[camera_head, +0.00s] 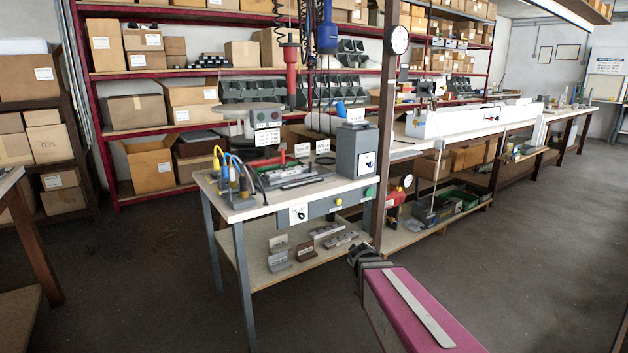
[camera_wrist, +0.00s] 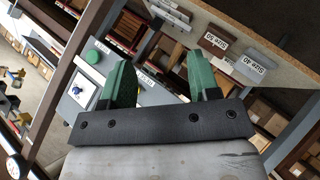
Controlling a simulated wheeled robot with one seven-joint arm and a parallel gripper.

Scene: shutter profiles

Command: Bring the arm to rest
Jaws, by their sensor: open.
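My gripper (camera_wrist: 158,85) shows in the wrist view with two green fingers held wide apart and nothing between them. In the head view my magenta arm enters at the bottom right, and the dark gripper end (camera_head: 364,255) is in front of the workbench's right leg, apart from the bench. The workbench (camera_head: 262,205) has a light top and a lower shelf (camera_head: 258,270). In the wrist view the bench's grey front panel with a green button (camera_wrist: 93,57) lies beyond the fingers.
Small labelled blocks (camera_head: 279,262) stand on the lower shelf; one labelled Size 40 shows in the wrist view (camera_wrist: 248,66). The dark floor at the right (camera_head: 540,240) is clear.

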